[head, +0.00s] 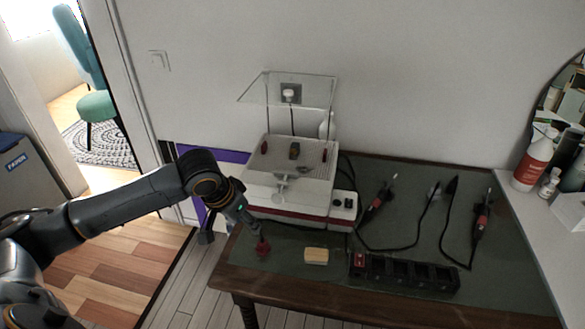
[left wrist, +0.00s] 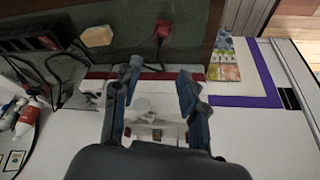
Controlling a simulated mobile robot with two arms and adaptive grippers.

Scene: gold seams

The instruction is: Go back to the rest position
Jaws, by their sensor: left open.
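My left arm comes in from the left in the head view. Its gripper (head: 254,228) hangs at the front left corner of the white machine, above the dark green table top. In the left wrist view the two fingers (left wrist: 160,72) stand wide apart with nothing held between them. A small red object (head: 263,248) lies on the table just below the gripper; in the left wrist view it shows beyond the fingers (left wrist: 162,29). My right gripper is in neither view.
The white machine (head: 262,200) with a clear raised shield (head: 300,88) stands close to the gripper. A tan block (head: 316,255), a black slotted holder (head: 405,273) and two corded tools (head: 378,200) lie to the right. Open floor (head: 130,262) lies left of the table.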

